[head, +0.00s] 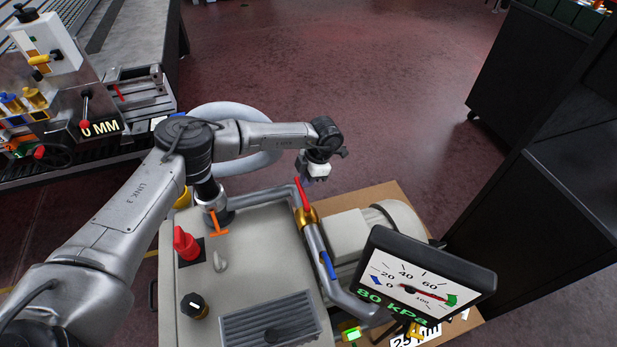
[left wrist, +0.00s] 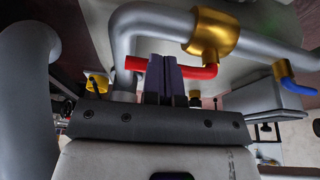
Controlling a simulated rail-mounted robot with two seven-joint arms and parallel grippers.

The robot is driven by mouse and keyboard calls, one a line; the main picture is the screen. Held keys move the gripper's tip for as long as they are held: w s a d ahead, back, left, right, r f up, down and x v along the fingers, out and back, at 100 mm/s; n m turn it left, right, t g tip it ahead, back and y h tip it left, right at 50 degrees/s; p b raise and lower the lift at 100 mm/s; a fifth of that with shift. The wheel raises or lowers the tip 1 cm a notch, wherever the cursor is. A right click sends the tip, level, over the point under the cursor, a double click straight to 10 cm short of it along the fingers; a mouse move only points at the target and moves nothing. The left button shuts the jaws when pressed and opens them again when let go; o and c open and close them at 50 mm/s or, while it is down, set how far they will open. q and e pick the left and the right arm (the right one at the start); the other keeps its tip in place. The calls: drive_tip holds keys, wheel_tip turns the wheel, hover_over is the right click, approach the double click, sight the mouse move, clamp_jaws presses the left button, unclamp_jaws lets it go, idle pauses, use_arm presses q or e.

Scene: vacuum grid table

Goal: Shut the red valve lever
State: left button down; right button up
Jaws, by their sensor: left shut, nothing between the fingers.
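The red valve lever (head: 301,193) extends from a gold valve body (head: 308,217) on a grey pipe and lies roughly along the pipe. In the left wrist view the red lever (left wrist: 198,71) runs sideways below the pipe, beside the gold body (left wrist: 212,34). My left gripper (head: 309,181) is at the lever's free end. Its dark fingers (left wrist: 163,78) are shut with nothing between them. They overlap part of the lever in the wrist view; I cannot tell whether they touch it. My right gripper is not in view.
A blue lever (head: 328,265) lies along the pipe farther down. A gauge (head: 425,278) reads 80 kPa. The grey cabinet top (head: 262,250) carries a red knob (head: 185,243), an orange T-handle (head: 217,225) and a black knob (head: 194,305). A thick pale hose (head: 268,160) curves behind my left arm.

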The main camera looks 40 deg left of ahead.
use_arm(q)
drive_tip(key=shift+s+a, duration=0.1)
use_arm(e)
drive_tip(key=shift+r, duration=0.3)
